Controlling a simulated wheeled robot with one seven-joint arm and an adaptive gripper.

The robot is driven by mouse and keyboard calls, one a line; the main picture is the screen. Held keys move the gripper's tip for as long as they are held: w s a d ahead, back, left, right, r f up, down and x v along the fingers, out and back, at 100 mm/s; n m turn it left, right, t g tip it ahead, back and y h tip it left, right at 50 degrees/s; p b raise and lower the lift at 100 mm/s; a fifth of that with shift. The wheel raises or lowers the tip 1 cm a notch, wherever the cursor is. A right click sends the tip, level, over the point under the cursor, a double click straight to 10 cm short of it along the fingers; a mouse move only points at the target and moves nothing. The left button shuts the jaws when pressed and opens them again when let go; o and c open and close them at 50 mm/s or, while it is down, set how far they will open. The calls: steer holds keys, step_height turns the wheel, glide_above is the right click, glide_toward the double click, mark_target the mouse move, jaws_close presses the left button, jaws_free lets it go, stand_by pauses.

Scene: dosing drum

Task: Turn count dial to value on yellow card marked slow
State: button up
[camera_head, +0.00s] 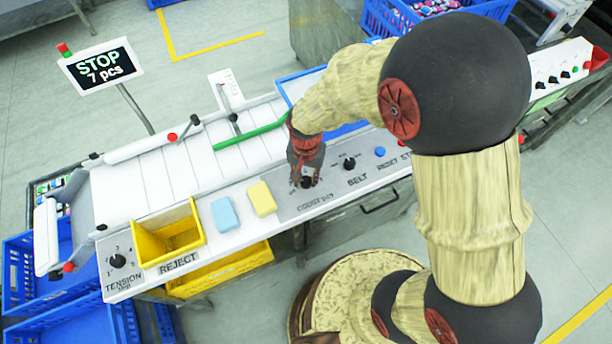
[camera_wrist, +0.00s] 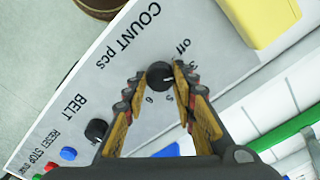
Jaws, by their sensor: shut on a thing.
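The black count dial (camera_wrist: 160,74) sits on the grey panel beside the lettering "COUNT pcs", with "off" and a few numbers around it. My gripper (camera_wrist: 158,78) is shut on this dial, one finger on each side. I cannot tell for sure which value the dial points to. The yellow card (camera_head: 262,198) lies on the panel left of my gripper, and its edge shows in the wrist view (camera_wrist: 262,18). No writing on it is legible.
A blue card (camera_head: 224,214) lies left of the yellow one. The black belt dial (camera_head: 349,163) and a blue button (camera_head: 380,152) are to the right. A yellow reject bin (camera_head: 150,248) and tension dial (camera_head: 117,261) are at left. A sign (camera_head: 101,66) reads "STOP 7 pcs".

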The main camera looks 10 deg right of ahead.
mark_target(306, 181)
stand_by(0.3)
steer(key=o, duration=1.1)
steer(key=shift+o, duration=0.3)
steer(key=shift+r, duration=0.1)
step_height(306, 181, up, 12)
